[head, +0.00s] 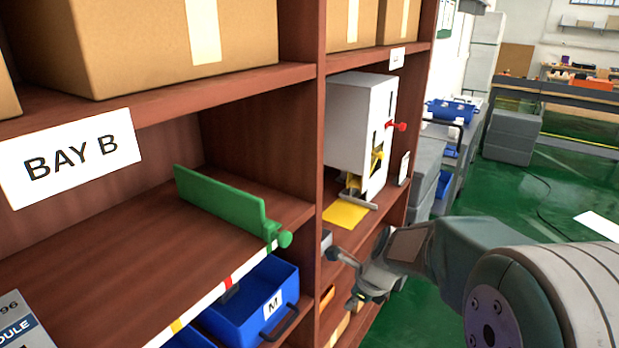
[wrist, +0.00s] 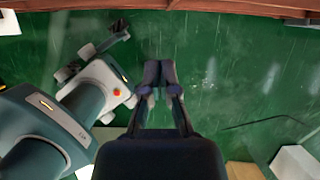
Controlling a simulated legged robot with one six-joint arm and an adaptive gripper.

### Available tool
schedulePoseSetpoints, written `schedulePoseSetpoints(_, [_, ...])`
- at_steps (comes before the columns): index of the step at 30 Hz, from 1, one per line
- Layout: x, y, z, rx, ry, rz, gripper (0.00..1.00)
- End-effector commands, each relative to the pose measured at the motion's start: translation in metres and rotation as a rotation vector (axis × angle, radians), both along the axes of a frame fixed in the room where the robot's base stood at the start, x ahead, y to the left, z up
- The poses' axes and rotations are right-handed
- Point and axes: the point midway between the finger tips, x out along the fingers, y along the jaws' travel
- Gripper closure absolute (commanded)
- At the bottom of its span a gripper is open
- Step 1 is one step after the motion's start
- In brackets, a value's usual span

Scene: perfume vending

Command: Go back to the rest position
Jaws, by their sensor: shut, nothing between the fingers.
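My gripper (wrist: 159,72) is shut and empty in the wrist view, its two fingers together over open green floor (wrist: 230,75). In the head view my arm reaches in from the right, its far end low in front of the shelf's right side; the fingers are hard to make out there. A white dispenser (head: 352,125) with a red knob (head: 397,126) and yellow parts stands upright on the right shelf. A yellow plate (head: 346,214) lies before it. I cannot tell whether the arm touches the shelf.
The reddish-brown rack (head: 309,180) holds cardboard boxes (head: 150,45), a green stop bar (head: 220,204) and a blue bin (head: 250,301). A "BAY B" sign (head: 70,158) hangs left. Its edge (wrist: 225,6) crosses the wrist view's top. Grey crates (head: 512,135) stand farther back.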

Motion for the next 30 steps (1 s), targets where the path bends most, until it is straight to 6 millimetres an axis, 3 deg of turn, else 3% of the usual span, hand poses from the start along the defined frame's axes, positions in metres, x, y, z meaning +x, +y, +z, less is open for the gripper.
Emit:
schedulePoseSetpoints(6, [-0.044,-0.005,0.052,-0.161,-0.177,0.419,1.0])
schedulePoseSetpoints(15, [-0.116,-0.019,0.102,-0.46,-0.381,1.066,1.0])
schedulePoseSetpoints(24, [-0.188,-0.036,0.126,-0.785,-0.475,1.684,1.0])
schedulePoseSetpoints(30, [-0.213,-0.044,0.128,-0.91,-0.472,1.924,1.0])
